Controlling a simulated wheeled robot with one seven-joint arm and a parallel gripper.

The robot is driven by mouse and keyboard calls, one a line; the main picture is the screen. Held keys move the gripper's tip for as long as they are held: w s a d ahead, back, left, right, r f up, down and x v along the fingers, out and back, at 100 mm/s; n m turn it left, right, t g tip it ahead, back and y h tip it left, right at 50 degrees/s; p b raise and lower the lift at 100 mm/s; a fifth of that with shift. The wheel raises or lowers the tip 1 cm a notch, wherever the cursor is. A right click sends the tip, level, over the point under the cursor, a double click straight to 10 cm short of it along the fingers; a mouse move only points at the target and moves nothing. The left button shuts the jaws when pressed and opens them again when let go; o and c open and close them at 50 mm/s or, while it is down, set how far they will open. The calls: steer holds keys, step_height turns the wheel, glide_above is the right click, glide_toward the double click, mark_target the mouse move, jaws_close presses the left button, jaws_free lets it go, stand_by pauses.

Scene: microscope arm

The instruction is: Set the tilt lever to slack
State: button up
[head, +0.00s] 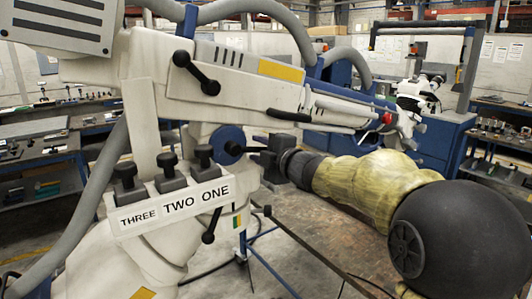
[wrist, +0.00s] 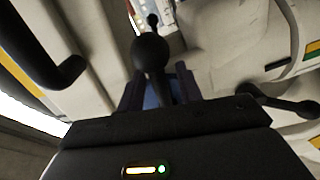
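A black ball-ended lever sits on a round blue hub (head: 228,140) on the cream microscope arm; part of this lever (head: 234,149) shows beside my gripper (head: 266,155). No label names it as the tilt lever, and I cannot read its setting. In the wrist view the lever's dark ball (wrist: 151,52) stands at the mouth of my gripper (wrist: 158,82). The two fingers are apart, one on each side of the lever, with blue showing between them. Whether a finger touches the lever is unclear.
Another black two-ball lever (head: 196,72) is above, a third lever (head: 208,226) below. Three black knobs stand behind a plate (head: 170,205) reading THREE, TWO, ONE. A black handle (head: 290,115) is just above my gripper. A grey cable (head: 105,180) runs at left.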

steer(key=f+b+v, duration=0.1)
steer(key=b+v, duration=0.1)
steer(key=v, duration=1.5)
steer(key=shift+s+r, duration=0.2)
steer(key=shift+r, duration=0.2)
steer(key=shift+d, duration=0.15)
steer(key=d+f+m+g+h, duration=0.1)
steer(key=d+f+m+h, duration=0.15)
steer(key=f+m, duration=0.3)
steer(key=d+f+m+g+h+p, duration=0.1)
steer(key=d+f+m+h, duration=0.1)
steer(key=f+m+h, duration=0.4)
steer(key=d+f+m+g+h, duration=0.1)
steer(key=d+f+m+h, duration=0.2)
steer(key=f, duration=0.4)
steer(key=s+a+f+m+g+y+p, duration=0.1)
steer(key=s+a+f+m+g, duration=0.2)
steer(key=s+f+m+g, duration=0.5)
steer(key=s+f, duration=0.6)
steer(key=s, duration=0.1)
steer(key=shift+s, duration=0.35)
